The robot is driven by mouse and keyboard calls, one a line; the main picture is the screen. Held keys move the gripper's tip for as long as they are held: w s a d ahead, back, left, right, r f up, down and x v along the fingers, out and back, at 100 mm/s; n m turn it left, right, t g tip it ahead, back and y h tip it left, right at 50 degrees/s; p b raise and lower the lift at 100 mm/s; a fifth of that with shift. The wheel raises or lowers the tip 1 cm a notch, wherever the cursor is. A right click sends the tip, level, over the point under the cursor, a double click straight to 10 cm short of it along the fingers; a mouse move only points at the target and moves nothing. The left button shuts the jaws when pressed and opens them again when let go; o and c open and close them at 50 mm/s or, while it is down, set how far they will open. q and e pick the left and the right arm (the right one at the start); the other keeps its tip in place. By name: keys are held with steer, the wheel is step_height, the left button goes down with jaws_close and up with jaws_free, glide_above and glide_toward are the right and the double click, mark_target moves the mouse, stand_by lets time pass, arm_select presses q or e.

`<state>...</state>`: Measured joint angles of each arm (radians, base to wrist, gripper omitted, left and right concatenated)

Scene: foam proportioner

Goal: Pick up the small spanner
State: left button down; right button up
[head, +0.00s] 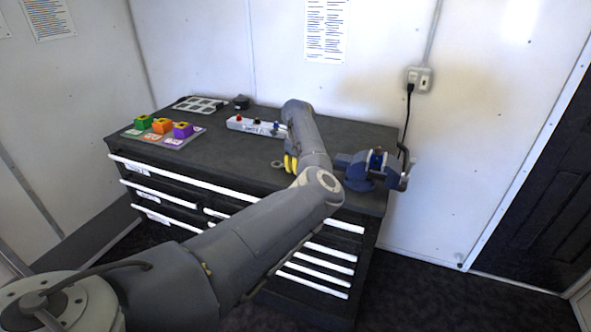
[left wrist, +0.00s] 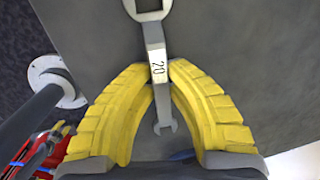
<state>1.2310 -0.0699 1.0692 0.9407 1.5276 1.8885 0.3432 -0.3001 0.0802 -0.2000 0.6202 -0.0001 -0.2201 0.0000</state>
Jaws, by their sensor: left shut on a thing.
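A small grey metal spanner (left wrist: 154,38) marked 20 lies between the yellow fingers of my left gripper (left wrist: 161,75) in the left wrist view. The fingers are shut on its shank; one end sticks out past the tips and the small open jaw shows between the fingers. In the head view my left gripper (head: 290,163) is low at the cabinet top, left of the vise. An end of the spanner (head: 277,164) shows just left of the yellow fingers. I cannot tell whether the spanner touches the surface. My right gripper is not in view.
A blue vise (head: 362,176) stands close to the right of my left gripper on the dark tool cabinet (head: 228,158). A white switch strip (head: 250,125) lies behind. Green, orange and purple blocks (head: 182,130) sit on a board at the left. The middle-left top is clear.

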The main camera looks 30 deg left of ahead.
arm_select(q)
steer(key=shift+r, duration=0.15)
stand_by(0.3)
step_height(320, 180, up, 20)
stand_by(0.5)
steer(key=c, duration=1.9)
jaws_free()
jaws_close()
steer(key=shift+r, duration=0.2)
